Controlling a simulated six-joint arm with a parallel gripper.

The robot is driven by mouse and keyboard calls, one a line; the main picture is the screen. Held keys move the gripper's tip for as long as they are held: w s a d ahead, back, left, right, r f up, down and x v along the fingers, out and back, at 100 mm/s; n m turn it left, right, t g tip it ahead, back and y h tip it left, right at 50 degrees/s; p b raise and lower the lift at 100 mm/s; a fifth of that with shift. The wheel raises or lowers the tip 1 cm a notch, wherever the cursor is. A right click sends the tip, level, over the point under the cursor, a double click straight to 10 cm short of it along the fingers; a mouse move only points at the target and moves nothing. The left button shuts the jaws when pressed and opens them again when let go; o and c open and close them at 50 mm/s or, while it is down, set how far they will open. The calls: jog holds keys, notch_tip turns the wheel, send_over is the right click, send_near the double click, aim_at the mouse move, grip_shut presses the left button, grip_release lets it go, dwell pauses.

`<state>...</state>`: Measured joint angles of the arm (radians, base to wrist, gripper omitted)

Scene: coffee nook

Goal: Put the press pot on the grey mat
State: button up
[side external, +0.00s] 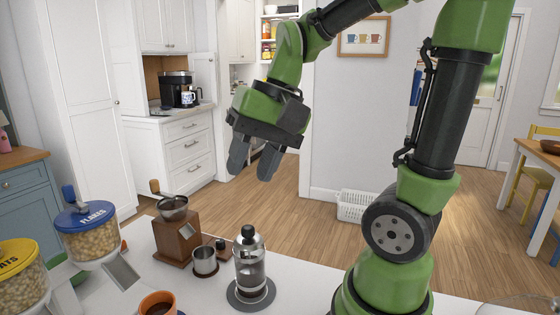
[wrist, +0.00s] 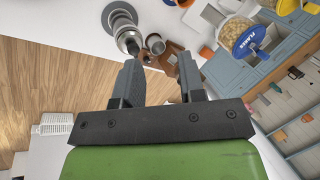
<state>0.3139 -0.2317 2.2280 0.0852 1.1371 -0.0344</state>
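The press pot (side external: 249,262), clear glass with dark contents and a metal lid with a black knob, stands upright on the round grey mat (side external: 235,299) on the white counter. The mat's rim shows around its base. In the wrist view the press pot (wrist: 127,37) is seen from above, with the grey mat (wrist: 107,14) under it. My gripper (side external: 253,170) is high above the counter, above and apart from the pot. Its two fingers are spread with nothing between them, as the wrist view of the gripper (wrist: 160,62) also shows.
Left of the pot are a small metal cup (side external: 205,262), a small dark-topped item (side external: 221,246) and a wooden grinder (side external: 176,240). An orange mug (side external: 157,304) is at the front. Flakes (side external: 88,232) and oats (side external: 20,277) dispensers stand at left.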

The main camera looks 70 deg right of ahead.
jog(key=s+a+r+n+t, duration=0.2)
jog(key=s+a+n+t, duration=0.1)
jog(key=s+n, duration=0.2)
jog(key=shift+s+a+t+h, duration=0.3)
jog(key=shift+t+h, duration=0.1)
dwell(0.8)
